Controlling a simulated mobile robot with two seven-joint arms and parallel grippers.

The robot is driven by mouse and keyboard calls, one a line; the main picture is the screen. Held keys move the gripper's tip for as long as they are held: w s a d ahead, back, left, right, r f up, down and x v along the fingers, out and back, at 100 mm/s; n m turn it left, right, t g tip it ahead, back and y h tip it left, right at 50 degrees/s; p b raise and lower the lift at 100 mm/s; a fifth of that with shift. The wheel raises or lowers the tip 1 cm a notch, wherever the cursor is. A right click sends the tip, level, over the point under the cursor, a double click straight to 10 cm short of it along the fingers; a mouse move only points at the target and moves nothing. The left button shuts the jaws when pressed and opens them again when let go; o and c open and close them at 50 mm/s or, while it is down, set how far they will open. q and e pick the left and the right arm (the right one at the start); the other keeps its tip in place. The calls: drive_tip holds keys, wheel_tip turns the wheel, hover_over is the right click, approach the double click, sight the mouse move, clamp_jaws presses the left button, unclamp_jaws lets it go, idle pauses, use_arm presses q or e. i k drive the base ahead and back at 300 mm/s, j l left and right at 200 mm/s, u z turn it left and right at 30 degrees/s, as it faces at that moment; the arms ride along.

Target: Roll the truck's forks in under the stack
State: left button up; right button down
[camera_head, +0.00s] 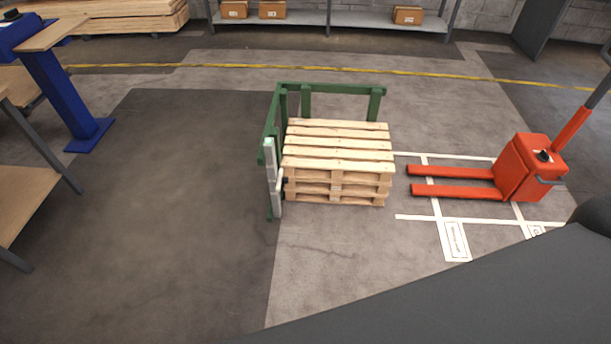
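The stack of wooden pallets (337,161) stands in the middle of the floor, several pallets high. The red pallet truck (526,167) stands to its right, with its two forks (452,181) pointing left at the stack. The fork tips are a short gap from the stack's right side and not under it. The truck's handle (572,130) tilts up to the right. Neither of my grippers is in view.
A green frame (330,88) with a grey post (272,178) borders the stack behind and at left. White floor lines (416,217) run around the forks. A blue stand (62,95) and wooden bench (22,205) are at left. The left floor is clear.

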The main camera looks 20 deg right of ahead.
sight(530, 172)
drive_tip(key=i+l+z, duration=0.2)
drive_tip(key=l, duration=0.2)
drive_tip(key=z, duration=2)
drive_tip(key=i+l+z, duration=0.6)
drive_tip(key=i+z, duration=0.15)
drive_tip(key=i, duration=0.3)
drive_tip(key=i+l+z, duration=0.1)
drive_tip(key=i+z, duration=0.25)
drive_tip(key=i, duration=0.2)
drive_tip(key=i+u, duration=0.2)
drive_tip(key=i, duration=0.2)
drive_tip(key=i+l+u, duration=0.15)
drive_tip(key=i, duration=0.3)
drive_tip(key=i+l+u, duration=0.2)
drive_tip(key=i, duration=0.2)
